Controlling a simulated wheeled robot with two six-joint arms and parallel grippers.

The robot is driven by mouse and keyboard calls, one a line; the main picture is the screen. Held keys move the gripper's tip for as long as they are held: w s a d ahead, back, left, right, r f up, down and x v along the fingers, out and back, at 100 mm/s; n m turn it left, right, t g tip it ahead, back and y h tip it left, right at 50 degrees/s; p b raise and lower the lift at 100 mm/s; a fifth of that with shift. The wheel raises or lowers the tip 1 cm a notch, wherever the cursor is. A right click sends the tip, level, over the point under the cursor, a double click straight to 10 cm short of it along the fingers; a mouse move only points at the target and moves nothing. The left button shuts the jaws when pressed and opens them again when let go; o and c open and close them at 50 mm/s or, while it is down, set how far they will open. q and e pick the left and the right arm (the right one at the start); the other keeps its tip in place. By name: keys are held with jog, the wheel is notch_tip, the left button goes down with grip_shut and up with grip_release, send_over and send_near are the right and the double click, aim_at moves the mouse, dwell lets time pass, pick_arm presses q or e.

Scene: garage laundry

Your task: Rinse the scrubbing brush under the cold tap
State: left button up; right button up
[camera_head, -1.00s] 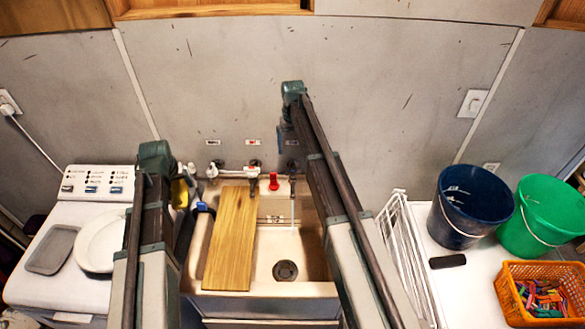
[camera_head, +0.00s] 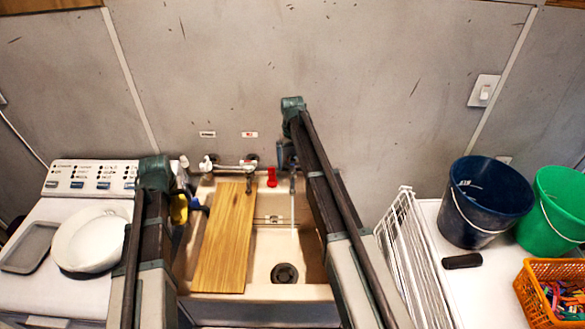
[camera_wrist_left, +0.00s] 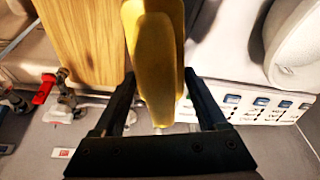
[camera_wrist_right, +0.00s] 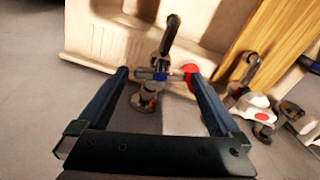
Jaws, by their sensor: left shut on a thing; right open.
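My left gripper (camera_wrist_left: 158,95) is shut on a yellow thing (camera_wrist_left: 158,60), seemingly the scrubbing brush; no bristles show. In the head view the yellow thing (camera_head: 179,208) is left of the sink (camera_head: 288,245), beside the wooden board. My right gripper (camera_wrist_right: 165,80) is open, its fingers either side of the cold tap (camera_wrist_right: 150,98), which has blue near its knob. I cannot tell whether they touch it. In the head view my right arm partly hides this tap. A thin pale stream (camera_head: 292,205), apparently water, falls beneath its spout into the basin.
A wooden board (camera_head: 224,240) lies over the sink's left side. A washing machine (camera_head: 115,180) with a white bowl (camera_head: 90,240) stands left. A white rack (camera_head: 405,250) and blue bucket (camera_head: 485,202) are right.

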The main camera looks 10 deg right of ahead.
pick_arm(q)
jog(key=shift+f, duration=0.1)
pick_arm(e)
jog(key=shift+f, duration=0.1)
jog(key=c, duration=1.2)
jog(key=shift+o, duration=0.2)
jog(key=shift+m, duration=1.7)
jog(key=o, duration=1.2)
jog(key=shift+c, duration=0.2)
